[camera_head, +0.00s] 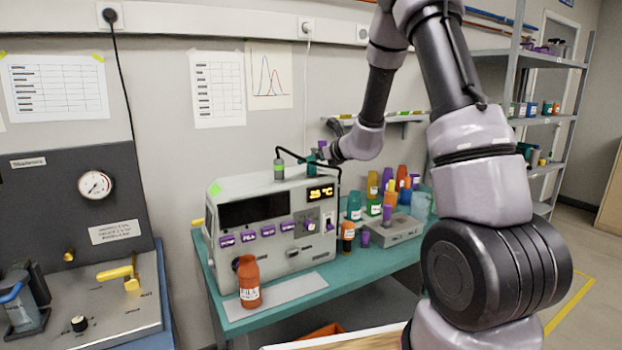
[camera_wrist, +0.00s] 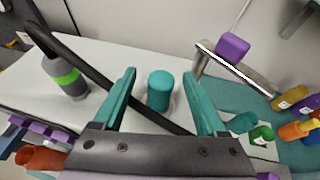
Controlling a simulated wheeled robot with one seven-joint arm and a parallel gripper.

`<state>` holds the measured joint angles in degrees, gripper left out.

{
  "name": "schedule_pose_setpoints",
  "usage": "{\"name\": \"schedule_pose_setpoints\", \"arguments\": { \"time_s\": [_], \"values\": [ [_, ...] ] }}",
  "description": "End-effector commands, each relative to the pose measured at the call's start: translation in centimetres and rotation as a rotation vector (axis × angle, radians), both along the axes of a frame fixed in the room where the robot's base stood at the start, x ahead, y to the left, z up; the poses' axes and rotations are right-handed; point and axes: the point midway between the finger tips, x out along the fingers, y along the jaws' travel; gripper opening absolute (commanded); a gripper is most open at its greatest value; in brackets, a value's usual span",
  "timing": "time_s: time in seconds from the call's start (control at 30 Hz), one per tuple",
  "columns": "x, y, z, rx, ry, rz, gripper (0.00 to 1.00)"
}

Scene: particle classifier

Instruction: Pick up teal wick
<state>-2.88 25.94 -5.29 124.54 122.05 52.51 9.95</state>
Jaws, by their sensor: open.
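The teal wick (camera_wrist: 160,91), a short upright teal cylinder with a flat top, stands on the pale top of the machine in the wrist view. My gripper (camera_wrist: 159,74) is open, with one teal finger to the left and one to the right of it, and visible gaps on both sides. In the head view my gripper (camera_head: 316,160) is low over the machine's top at its right end. A teal patch shows there, but I cannot tell wick from fingers.
A grey bottle with a green band (camera_wrist: 65,77) and a black hose (camera_wrist: 92,74) are close by on the machine (camera_head: 268,222). A purple block (camera_wrist: 232,47) sits on a wall rail. Several coloured bottles stand on the teal bench (camera_head: 375,262); an orange bottle (camera_head: 248,282) stands in front.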

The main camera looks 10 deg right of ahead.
Motion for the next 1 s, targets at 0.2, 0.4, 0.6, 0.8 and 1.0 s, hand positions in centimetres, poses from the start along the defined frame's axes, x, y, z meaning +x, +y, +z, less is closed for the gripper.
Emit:
{"name": "schedule_pose_setpoints", "arguments": {
  "time_s": [0.2,0.4,0.6,0.8,1.0],
  "values": [
    [2.4,1.3,-1.3,0.0,0.0,0.001,0.74],
    [2.8,1.6,-1.5,0.0,0.0,0.001,0.74],
    [2.8,1.5,-1.4,0.0,0.0,0.001,0.36],
    [2.8,1.5,-1.4,0.0,0.0,0.001,0.0],
    [2.8,1.5,-1.2,-0.001,-0.002,0.002,0.0]
  ]
}}
